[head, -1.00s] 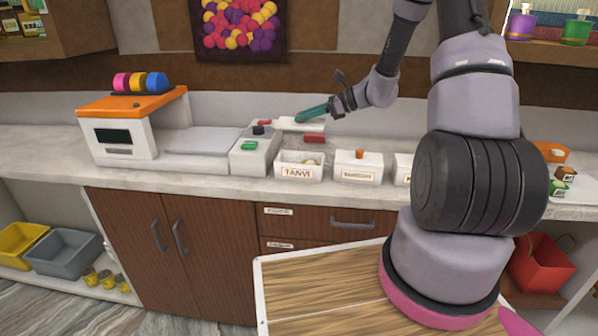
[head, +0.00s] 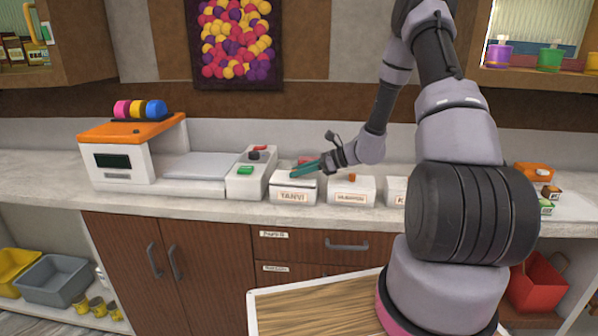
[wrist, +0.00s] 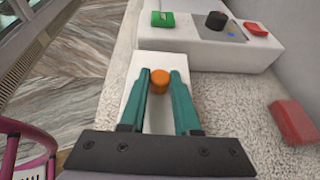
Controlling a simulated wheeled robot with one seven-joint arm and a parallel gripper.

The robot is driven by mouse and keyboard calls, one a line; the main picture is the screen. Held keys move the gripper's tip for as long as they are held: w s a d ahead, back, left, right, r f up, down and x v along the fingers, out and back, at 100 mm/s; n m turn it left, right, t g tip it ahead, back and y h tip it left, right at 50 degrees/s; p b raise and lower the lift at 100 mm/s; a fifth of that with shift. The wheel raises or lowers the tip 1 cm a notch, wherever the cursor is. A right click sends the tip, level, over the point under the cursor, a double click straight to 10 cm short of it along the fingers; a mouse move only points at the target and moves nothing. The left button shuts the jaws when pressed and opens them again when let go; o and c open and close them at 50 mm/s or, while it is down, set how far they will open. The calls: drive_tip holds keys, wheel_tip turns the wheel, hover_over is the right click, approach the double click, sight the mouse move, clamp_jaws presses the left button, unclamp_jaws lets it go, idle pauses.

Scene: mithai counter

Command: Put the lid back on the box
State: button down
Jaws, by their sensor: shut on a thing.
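The white box labelled TANVI (head: 293,196) stands on the counter between the grey control box and another lidded box. My gripper (head: 297,172) is over it, its teal fingers shut on the orange knob (wrist: 160,83) of the white lid (wrist: 140,68). In the head view the lid is at the top of the TANVI box and covers its opening. I cannot tell whether it rests fully on the rim. In the wrist view the lid hides the box's inside.
To the left are the control box (head: 246,185) with a green button and a white machine with an orange top (head: 125,155). To the right is a lidded box with an orange knob (head: 350,192). A red block (wrist: 293,122) lies behind the TANVI box.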

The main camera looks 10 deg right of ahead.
drive_tip(key=shift+f, duration=0.45)
drive_tip(key=c, duration=0.6)
unclamp_jaws()
drive_tip(key=shift+c, duration=0.2)
